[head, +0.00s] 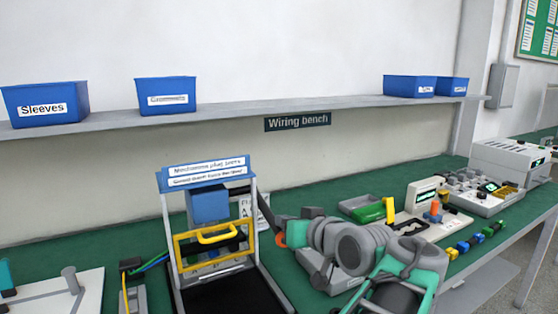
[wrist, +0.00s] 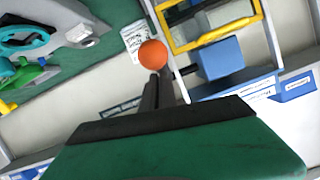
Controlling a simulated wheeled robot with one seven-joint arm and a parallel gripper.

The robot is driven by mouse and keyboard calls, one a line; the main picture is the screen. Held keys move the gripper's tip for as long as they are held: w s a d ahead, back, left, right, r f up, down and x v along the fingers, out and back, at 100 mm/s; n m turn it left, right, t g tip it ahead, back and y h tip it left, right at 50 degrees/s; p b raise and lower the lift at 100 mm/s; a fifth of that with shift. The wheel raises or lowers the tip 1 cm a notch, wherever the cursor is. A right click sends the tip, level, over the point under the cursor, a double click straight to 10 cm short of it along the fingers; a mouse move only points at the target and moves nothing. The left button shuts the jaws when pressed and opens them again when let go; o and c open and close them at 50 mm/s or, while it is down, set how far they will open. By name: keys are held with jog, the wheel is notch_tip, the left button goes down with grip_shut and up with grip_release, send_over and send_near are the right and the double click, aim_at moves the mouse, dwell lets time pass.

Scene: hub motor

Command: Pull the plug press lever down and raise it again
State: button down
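The plug press (head: 213,240) stands on the green bench, with a blue block (head: 208,204), a yellow guard frame (head: 215,240) and a white sign on top. My gripper (head: 279,218) is just right of the press. An orange ball knob (head: 281,240) shows beside its fingers. In the wrist view the knob (wrist: 153,53) lies at the tips of my gripper's dark fingers (wrist: 158,82), which are close together. The knob does not sit between them, and I cannot tell whether they touch it. The blue block (wrist: 220,57) and yellow frame (wrist: 208,20) also show there.
A shelf (head: 110,119) with blue bins runs along the wall behind. A grey tray with a green item (head: 372,212) and test devices (head: 430,212) stand to the right, behind my arm. A white board (head: 60,295) lies at the left.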

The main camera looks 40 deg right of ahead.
jog(key=r+p, duration=0.2)
jog(key=s+r+p, duration=0.1)
jog(key=r, duration=0.1)
jog(key=shift+d+p, duration=0.25)
jog(key=shift+p, duration=0.05)
jog(key=s+a+p, duration=0.2)
jog(key=s+p, duration=0.8)
jog(key=p, duration=0.5)
jog(key=shift+a+f, duration=0.25)
